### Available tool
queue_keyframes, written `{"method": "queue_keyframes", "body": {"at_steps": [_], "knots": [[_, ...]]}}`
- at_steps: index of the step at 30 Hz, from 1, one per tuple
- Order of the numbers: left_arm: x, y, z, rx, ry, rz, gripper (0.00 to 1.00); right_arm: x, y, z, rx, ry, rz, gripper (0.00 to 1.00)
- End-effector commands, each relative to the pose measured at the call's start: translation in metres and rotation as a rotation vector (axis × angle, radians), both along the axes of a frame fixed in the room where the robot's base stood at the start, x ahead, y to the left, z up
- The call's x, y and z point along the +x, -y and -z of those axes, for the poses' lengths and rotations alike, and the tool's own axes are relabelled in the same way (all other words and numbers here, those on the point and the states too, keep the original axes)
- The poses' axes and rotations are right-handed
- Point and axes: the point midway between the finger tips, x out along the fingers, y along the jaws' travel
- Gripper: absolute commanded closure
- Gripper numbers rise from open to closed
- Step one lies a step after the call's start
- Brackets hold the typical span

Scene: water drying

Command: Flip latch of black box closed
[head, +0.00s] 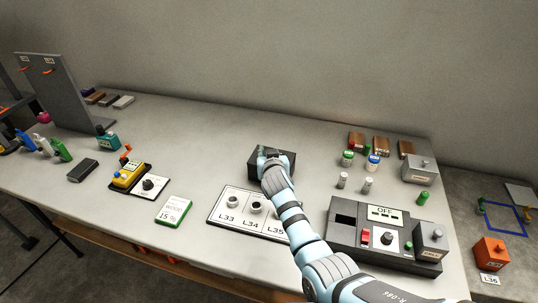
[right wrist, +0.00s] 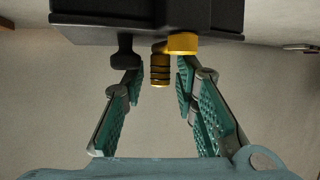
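The black box (head: 286,158) stands at the back middle of the table, partly hidden behind my right arm. In the right wrist view the box (right wrist: 110,15) fills the top, with a gold latch piece (right wrist: 159,72), a gold round fitting (right wrist: 184,43) and a dark knob (right wrist: 125,52) along its edge. My right gripper (right wrist: 160,78) is open, its two teal-padded fingers on either side of the ribbed gold piece. The right fingertip is close to the round fitting; I cannot tell whether it touches. In the head view this gripper (head: 266,155) is at the box. My left gripper is not in view.
A white board with labelled holders (head: 233,201) lies in front of the box. Small bottles (head: 347,158) stand right of the box.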

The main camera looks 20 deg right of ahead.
Motion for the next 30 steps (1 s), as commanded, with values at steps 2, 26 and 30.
{"method": "queue_keyframes", "body": {"at_steps": [2,26,30], "knots": [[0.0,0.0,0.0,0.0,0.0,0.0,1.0,0.0,0.0,0.0,0.0,0.001,0.0,0.68],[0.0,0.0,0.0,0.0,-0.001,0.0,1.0,0.0,0.0,-0.101,0.0,0.002,-0.001,0.68],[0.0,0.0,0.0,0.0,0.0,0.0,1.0,0.0,0.0,-0.101,0.0,0.001,-0.001,0.68]]}}
